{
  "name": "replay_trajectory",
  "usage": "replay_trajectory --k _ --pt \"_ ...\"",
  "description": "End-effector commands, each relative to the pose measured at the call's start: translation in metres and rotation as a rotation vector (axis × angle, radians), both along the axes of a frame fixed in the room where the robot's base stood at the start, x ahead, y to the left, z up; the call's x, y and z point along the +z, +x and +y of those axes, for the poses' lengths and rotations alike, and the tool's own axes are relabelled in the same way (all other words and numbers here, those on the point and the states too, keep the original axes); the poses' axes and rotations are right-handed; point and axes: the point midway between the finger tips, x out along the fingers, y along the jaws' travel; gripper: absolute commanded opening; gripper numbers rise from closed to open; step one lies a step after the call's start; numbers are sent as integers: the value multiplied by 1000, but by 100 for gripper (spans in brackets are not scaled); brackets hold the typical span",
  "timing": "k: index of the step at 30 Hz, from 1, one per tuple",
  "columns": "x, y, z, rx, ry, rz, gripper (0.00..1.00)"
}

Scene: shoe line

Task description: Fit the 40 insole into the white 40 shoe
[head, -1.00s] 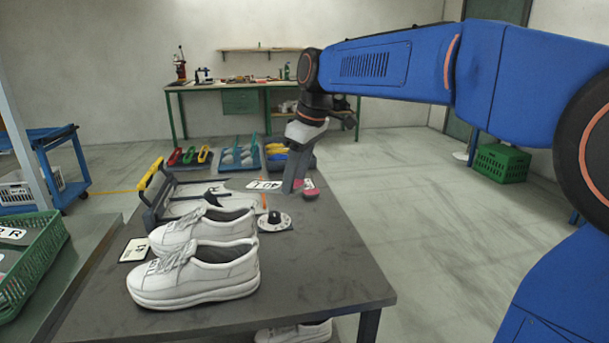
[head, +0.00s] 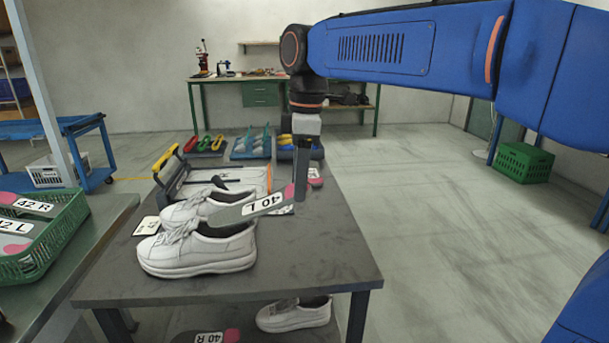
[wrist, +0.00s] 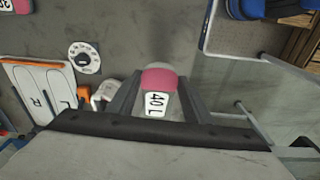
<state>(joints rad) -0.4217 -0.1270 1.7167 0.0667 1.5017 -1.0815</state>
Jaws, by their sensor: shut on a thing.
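My gripper (head: 301,192) is shut on a grey insole (head: 247,209) with a pink heel and a "40 L" label. The jaws grip it at the pink end, and its grey end reaches left over the white shoes. In the wrist view the pink part and label of the insole (wrist: 157,90) show between the fingers. Two white laced shoes stand side by side on the table, a near shoe (head: 197,256) and a far shoe (head: 187,208). The insole hides part of the far shoe and its opening. No size number is readable on either shoe.
A clamp-like fixture (head: 170,165) with a yellow handle and a pale board lie behind the shoes. The dial (wrist: 84,57) shows in the wrist view. Colored tools and trays stand at the far end. A green crate (head: 40,240) is at left. The table's right front is clear.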

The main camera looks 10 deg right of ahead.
Motion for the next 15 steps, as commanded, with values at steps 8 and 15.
replay_trajectory --k 8,15 --pt "1 0 16 4 -86 4 24" --pt "5 1 29 3 -160 6 24"
